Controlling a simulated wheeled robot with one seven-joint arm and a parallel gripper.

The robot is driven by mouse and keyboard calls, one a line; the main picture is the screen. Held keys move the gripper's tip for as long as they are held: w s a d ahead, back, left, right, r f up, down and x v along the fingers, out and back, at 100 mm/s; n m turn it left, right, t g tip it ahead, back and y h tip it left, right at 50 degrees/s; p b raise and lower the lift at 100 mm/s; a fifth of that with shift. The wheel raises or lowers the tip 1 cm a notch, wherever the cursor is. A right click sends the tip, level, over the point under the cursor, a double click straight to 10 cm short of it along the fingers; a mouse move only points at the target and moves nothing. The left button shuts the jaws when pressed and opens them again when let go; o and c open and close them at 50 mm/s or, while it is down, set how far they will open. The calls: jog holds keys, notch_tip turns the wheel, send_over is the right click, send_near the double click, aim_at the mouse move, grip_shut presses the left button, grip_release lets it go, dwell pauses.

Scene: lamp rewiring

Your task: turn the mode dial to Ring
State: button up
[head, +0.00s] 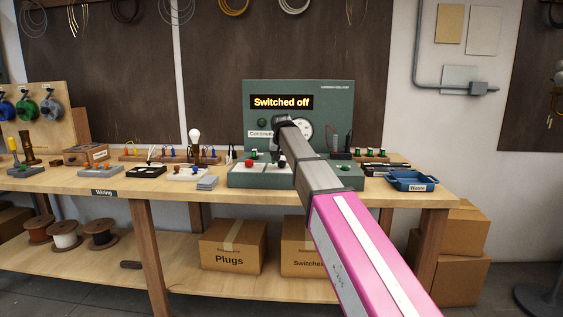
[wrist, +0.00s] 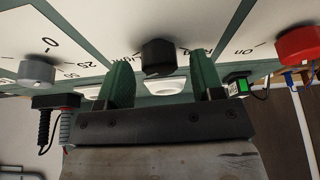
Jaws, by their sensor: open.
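The mode dial (wrist: 158,57) is a black faceted knob on the pale sloping face of the green tester, seen in the wrist view. "Light" is printed to its left and a partly hidden word, perhaps "Ring", to its right. I cannot tell which mark it points to. My gripper (wrist: 163,82) is open, one green finger to each side of the dial in the picture. I cannot tell whether the fingers touch it. In the head view my arm hides much of the tester (head: 343,103), whose display (head: 281,102) reads "Switched off".
A red knob (wrist: 300,42) by "On" is right of the dial, and a grey knob (wrist: 37,70) with a number scale is left. A small green-lit block (wrist: 240,86) is near the right finger. A blue tray (head: 411,181) stands right of the tester on the bench.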

jog(key=shift+w+f, duration=0.1)
jog(key=shift+f, duration=0.2)
jog(key=c, duration=0.9)
jog(key=shift+c, duration=0.2)
